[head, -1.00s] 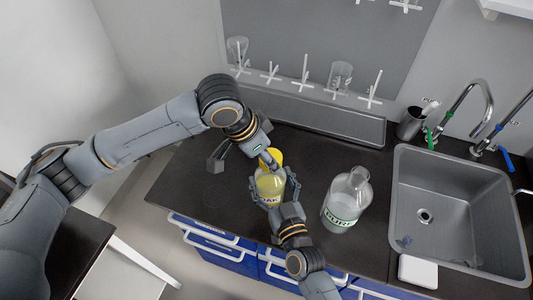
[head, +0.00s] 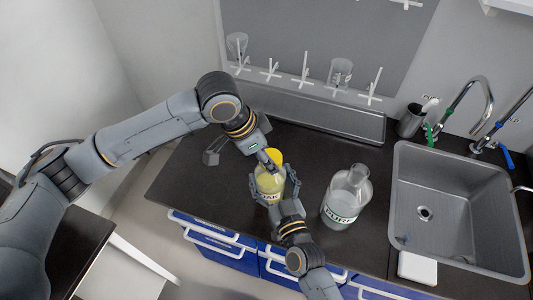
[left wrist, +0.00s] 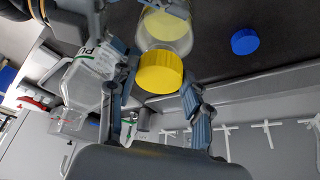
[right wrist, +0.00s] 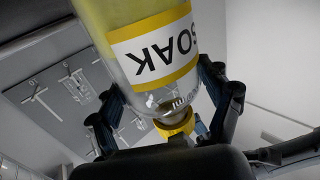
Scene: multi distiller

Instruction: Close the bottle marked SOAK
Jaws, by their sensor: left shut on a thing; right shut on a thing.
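The SOAK bottle (head: 268,186), clear with yellow contents and a yellow-edged label, is held upright over the dark counter. Its label reads SOAK in the right wrist view (right wrist: 158,50). My right gripper (head: 272,192) is shut around the bottle's body. The yellow cap (head: 275,155) sits at the bottle's mouth; it also shows in the left wrist view (left wrist: 160,72). My left gripper (head: 268,160) is shut on this cap from the left, with its fingers on either side. The fingers partly hide the cap's rim, and I cannot tell how tightly it is seated.
A second clear bottle (head: 346,198) with a green-edged label stands to the right, near the sink (head: 460,250). A blue cap (left wrist: 244,41) lies on the counter. A drying rack with glassware (head: 340,72) hangs behind.

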